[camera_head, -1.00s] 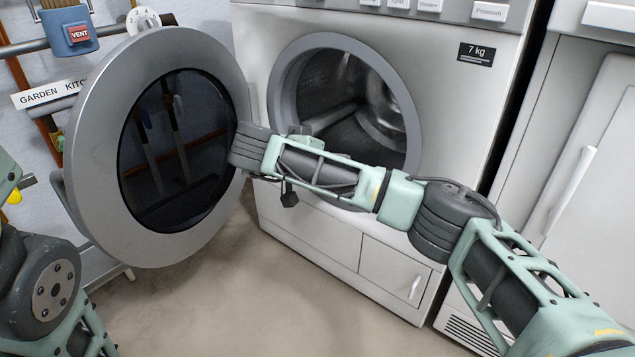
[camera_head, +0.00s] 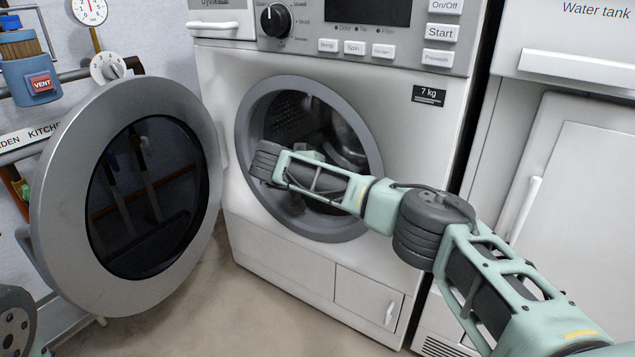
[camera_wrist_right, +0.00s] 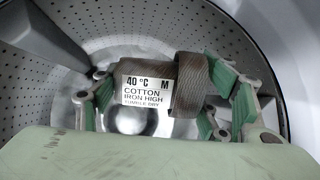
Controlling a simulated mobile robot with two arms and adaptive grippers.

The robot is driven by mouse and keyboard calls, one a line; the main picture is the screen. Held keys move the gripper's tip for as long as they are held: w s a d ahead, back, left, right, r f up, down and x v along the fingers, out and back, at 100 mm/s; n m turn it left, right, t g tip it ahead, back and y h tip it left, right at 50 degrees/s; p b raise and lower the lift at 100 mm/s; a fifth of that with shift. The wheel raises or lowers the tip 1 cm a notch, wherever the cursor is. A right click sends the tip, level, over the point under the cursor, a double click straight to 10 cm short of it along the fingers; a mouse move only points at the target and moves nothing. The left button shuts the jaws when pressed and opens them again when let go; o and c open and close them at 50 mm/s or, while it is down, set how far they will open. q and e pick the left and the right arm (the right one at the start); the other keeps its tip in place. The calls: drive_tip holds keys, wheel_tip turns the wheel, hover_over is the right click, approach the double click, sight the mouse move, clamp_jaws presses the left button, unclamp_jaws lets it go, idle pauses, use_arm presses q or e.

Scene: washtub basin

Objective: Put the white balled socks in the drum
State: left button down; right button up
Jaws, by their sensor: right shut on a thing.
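My right gripper (camera_wrist_right: 168,97) is shut on a dark grey-brown ribbed bundle (camera_wrist_right: 192,84), like balled socks. Its white label reads 40 °C, M, cotton, iron high, tumble dry. It looks brown here, not white. The perforated metal drum (camera_wrist_right: 35,105) fills the wrist view behind it, with a grey paddle (camera_wrist_right: 42,42) at upper left. In the head view the drum (camera_head: 290,112) is open, and my right wrist is at its opening, hiding the gripper and bundle. I see no white socks.
The round door (camera_head: 55,215) of the washer (camera_head: 425,130) stands open to the left. A white cabinet (camera_head: 575,170) stands at the right. The floor (camera_head: 190,320) in front is clear.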

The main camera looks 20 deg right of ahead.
drive_tip(key=w+d, duration=0.3)
drive_tip(key=d, duration=0.2)
drive_tip(key=shift+w+b, duration=0.3)
drive_tip(key=shift+w, duration=0.1)
drive_tip(key=o, duration=1.3)
drive_tip(key=v, duration=1.2)
